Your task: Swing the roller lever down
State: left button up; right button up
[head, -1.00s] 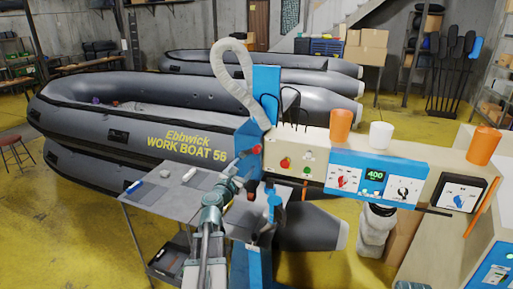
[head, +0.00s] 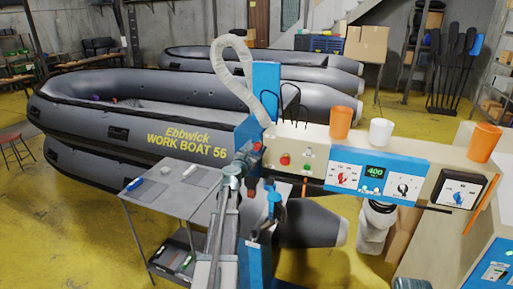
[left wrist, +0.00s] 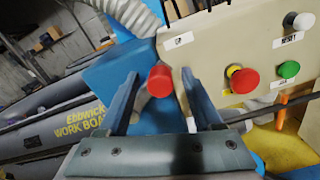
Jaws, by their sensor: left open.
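The roller lever's red knob (left wrist: 160,80) shows in the left wrist view, in front of the blue upright of the machine. It also shows in the head view (head: 257,147), close to the gripper. My left gripper (head: 248,158) is open. In the left wrist view its two fingers (left wrist: 159,74) stand to the left and right of the knob, with gaps on both sides, so it is not gripped. The lever's shaft behind the knob is mostly hidden. My right gripper is not in view.
A cream machine arm (head: 310,142) carries red and green buttons, a blue control panel (head: 376,176) and several cups. A pale hose (head: 232,70) loops above. A grey side table (head: 165,195) stands left. Grey inflatable boats (head: 140,125) lie behind.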

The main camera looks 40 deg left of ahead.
pick_arm(q)
jog(key=shift+w, duration=0.35)
grip_shut()
dwell(1.3)
